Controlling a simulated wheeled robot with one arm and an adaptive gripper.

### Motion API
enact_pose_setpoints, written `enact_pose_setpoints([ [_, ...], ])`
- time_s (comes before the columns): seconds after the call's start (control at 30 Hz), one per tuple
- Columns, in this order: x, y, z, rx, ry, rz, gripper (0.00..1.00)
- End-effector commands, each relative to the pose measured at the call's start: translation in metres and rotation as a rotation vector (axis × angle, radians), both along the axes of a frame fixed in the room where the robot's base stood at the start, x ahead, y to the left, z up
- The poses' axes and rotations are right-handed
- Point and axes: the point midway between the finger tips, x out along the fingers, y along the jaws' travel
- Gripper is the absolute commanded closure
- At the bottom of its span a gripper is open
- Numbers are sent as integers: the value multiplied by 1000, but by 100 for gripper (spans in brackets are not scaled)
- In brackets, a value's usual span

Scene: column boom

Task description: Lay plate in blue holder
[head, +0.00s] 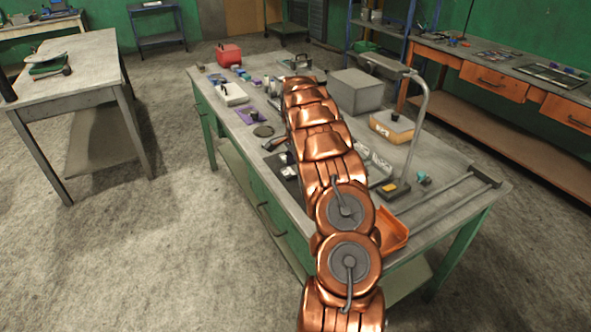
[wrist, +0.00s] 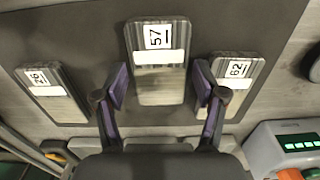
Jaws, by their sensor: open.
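In the wrist view three flat metal plates with printed number labels lie on a dark mat (wrist: 95,20). The plate labelled 57 (wrist: 158,80) is in the middle, the plate labelled 26 (wrist: 55,95) at left and the plate labelled 62 (wrist: 235,88) at right. My gripper (wrist: 161,88) is open, its purple-padded fingers on either side of plate 57 with visible gaps. The right finger overlaps the near edge of plate 62 in the picture. In the head view my arm hides the gripper. I cannot surely pick out the blue holder; small blue items (head: 237,69) lie at the far end.
The workbench (head: 405,215) is crowded: a grey box (head: 356,92), a bent lamp-like stand (head: 422,115), an orange tray (head: 393,232) and a red case (head: 229,54). A device with a green display (wrist: 300,142) sits at lower right in the wrist view.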

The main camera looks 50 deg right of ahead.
Motion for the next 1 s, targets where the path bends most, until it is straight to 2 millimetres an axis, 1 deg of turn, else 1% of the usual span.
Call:
enact_pose_setpoints([
  [0.13,0,0,0,0,0,0,30],
  [0.8,0,1,-1,1,1,0,100],
  [1.0,0,0,0,1,1,0,100],
])
